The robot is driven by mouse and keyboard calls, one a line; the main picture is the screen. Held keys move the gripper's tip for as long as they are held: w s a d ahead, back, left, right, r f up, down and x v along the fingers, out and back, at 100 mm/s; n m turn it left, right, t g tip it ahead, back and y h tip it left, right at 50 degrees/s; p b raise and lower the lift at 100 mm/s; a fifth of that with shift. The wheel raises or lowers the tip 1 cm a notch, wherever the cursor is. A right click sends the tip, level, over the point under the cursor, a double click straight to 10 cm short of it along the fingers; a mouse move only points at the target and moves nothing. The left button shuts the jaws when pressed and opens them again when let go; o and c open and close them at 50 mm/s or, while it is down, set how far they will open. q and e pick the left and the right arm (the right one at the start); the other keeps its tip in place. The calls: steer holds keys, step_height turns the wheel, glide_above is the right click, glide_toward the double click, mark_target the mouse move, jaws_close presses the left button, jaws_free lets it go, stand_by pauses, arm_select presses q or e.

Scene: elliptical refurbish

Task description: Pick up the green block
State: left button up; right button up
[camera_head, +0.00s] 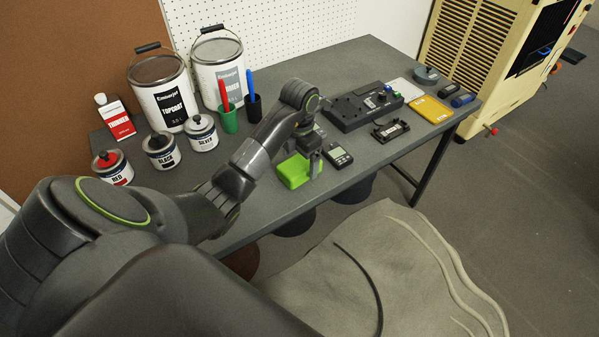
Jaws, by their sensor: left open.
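The green block (292,172) lies on the grey table (258,225) near its front edge, below the end of my left arm. My left gripper (314,172) points down at the block's right end, with a finger in front of that end. It is open. Whether its fingers touch the block, I cannot tell. The gripper and wrist hide part of the block's right side. My right gripper is not in view.
A black meter (338,156) lies just right of the gripper. A dark device (362,107) and yellow case (431,109) lie farther right. Paint cans (162,92), small tins (161,150) and a green cup (228,119) stand left and behind.

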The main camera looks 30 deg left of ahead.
mark_target(300, 163)
arm_select(q)
step_height(300, 163, down, 3)
steer(key=shift+f+b, duration=0.15)
steer(key=shift+b, duration=1.05)
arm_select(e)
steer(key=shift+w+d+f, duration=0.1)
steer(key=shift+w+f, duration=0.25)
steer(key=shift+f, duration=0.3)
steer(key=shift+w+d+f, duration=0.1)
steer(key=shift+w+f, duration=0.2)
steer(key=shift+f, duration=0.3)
arm_select(q)
steer(key=shift+c, duration=0.4)
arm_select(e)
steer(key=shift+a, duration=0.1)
arm_select(q)
steer(key=c, duration=1)
